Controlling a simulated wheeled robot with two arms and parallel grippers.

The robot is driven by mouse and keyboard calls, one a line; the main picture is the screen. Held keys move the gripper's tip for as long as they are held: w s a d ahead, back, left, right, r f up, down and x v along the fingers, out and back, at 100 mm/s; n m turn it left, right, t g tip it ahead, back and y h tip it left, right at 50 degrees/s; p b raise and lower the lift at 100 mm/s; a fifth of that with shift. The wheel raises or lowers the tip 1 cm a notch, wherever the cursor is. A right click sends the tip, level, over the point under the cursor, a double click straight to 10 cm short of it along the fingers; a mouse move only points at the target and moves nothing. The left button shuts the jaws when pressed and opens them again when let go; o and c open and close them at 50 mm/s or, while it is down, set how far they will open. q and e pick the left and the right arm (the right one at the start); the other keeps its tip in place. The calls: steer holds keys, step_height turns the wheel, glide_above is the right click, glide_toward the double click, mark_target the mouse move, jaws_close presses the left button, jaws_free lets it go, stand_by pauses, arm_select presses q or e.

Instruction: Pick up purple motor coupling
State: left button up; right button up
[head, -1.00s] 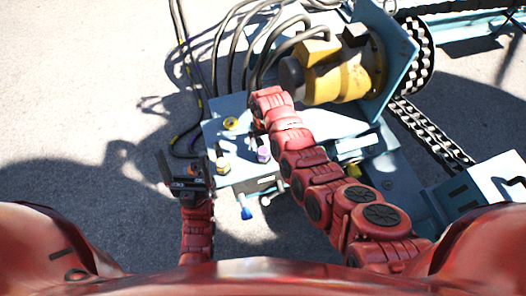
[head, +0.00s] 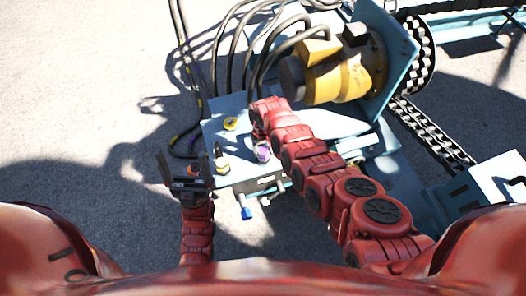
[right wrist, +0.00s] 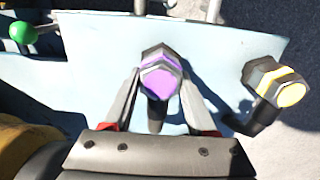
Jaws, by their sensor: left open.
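The purple motor coupling (head: 263,153), a hex fitting with a purple face, is on the light blue block in the head view. In the right wrist view the coupling (right wrist: 160,80) lies between the fingers of my right gripper (right wrist: 161,85). These fingers are apart, one on each side, with small gaps visible beside the coupling. In the head view my right gripper (head: 259,138) is just above the coupling and partly hidden by its arm. My left gripper (head: 185,168) is open and empty, left of the block.
A yellow-ringed fitting (right wrist: 278,85) is right of the coupling in the right wrist view. Another yellow fitting (head: 230,124) is on the block (head: 240,178). A yellow motor (head: 345,75) and dark cables (head: 232,60) are behind. Bare ground (head: 70,110) is at left.

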jaws_close()
steer(key=shift+r, duration=0.1)
